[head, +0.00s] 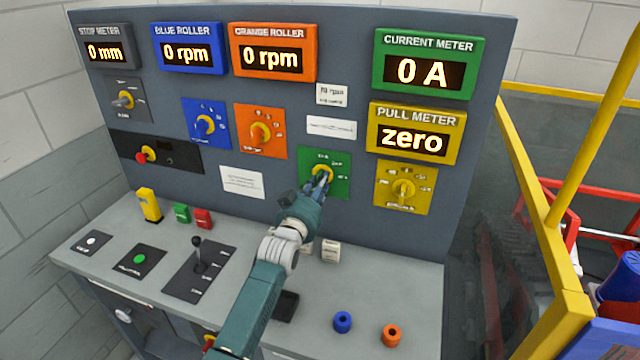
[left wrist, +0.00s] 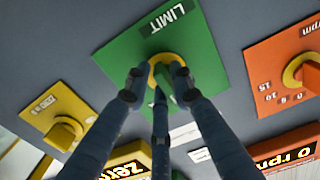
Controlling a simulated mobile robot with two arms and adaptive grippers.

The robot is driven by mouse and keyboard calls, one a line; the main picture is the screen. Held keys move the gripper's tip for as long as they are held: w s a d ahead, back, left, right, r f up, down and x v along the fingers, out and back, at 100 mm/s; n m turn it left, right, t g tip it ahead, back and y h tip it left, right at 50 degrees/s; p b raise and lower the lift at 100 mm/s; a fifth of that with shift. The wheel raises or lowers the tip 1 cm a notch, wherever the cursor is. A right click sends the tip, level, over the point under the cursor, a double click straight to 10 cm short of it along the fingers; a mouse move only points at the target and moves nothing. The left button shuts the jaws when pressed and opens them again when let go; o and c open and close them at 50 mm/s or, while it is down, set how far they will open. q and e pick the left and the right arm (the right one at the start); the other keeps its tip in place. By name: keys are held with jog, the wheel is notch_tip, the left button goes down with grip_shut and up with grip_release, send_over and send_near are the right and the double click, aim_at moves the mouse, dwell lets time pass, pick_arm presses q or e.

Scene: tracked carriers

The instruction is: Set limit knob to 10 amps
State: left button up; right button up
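The limit knob (left wrist: 169,95) is a green handle on a yellow ring, on a green panel (left wrist: 124,52) marked LIMIT. In the head view the green panel (head: 338,179) sits on the upright console, and its scale marks are too small to read. My left gripper (head: 321,178) is at the knob. In the left wrist view its dark fingers (left wrist: 158,82) are placed around the knob, two on the sides and one between. Whether they press on the handle cannot be told. The knob's pointing direction is partly hidden. My right gripper is not in view.
The current meter (head: 426,72) reads 0 A and the pull meter (head: 414,140) reads zero. Yellow (head: 403,188), orange (head: 261,134) and blue (head: 205,125) knobs sit nearby. A lever (head: 197,250) and small blocks stand on the desk. A yellow rail (head: 545,215) stands right.

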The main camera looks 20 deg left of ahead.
pick_arm(q)
jog(key=shift+o, duration=0.4)
jog(key=shift+r, duration=0.1)
jog(key=s, duration=1.2)
jog(key=shift+a, duration=0.2)
